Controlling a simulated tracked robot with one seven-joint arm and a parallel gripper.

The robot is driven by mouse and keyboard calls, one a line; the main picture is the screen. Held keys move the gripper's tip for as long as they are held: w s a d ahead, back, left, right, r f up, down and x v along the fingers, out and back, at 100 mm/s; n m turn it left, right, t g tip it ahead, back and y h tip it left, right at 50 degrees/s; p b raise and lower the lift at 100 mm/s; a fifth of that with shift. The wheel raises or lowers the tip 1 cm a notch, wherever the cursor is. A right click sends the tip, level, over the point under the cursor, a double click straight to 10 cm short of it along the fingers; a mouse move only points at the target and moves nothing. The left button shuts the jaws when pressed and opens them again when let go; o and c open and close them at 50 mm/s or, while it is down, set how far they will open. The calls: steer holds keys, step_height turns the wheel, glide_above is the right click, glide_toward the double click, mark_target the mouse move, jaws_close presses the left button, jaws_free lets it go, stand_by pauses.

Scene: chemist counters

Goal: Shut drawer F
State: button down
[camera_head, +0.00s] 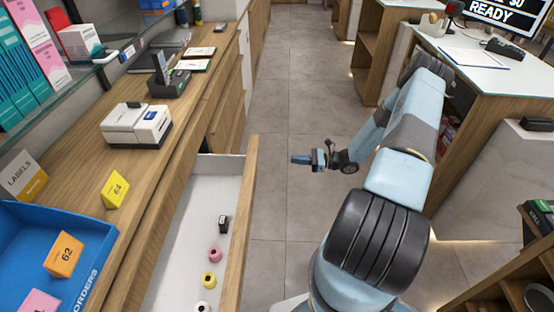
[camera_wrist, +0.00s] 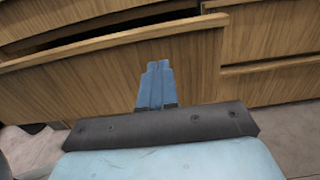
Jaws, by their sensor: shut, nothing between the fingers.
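An open drawer (camera_head: 245,215) sticks out from the left counter, with a pale inside and a wooden front; no letter shows on it, so I cannot tell if it is drawer F. It holds a small black item (camera_head: 223,223) and several small rolls, one of them pink (camera_head: 214,254). My gripper (camera_head: 293,160) is shut and empty, right of the drawer's far corner, over the aisle, its fingers pointing left. In the wrist view my shut blue fingers (camera_wrist: 154,75) point at a wooden drawer front (camera_wrist: 95,82). I cannot tell whether they touch it.
The counter (camera_head: 90,150) carries a white printer (camera_head: 136,125), a yellow card marked 64 (camera_head: 116,189) and a blue tray (camera_head: 85,228). A tiled aisle (camera_head: 290,90) lies clear beyond my arm. Another counter (camera_head: 470,62) stands at right, with wooden shelves (camera_head: 500,285) at lower right.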

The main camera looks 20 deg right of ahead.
steer(key=x, duration=1.3)
steer(key=shift+a, duration=0.2)
steer(key=shift+w+a, duration=0.15)
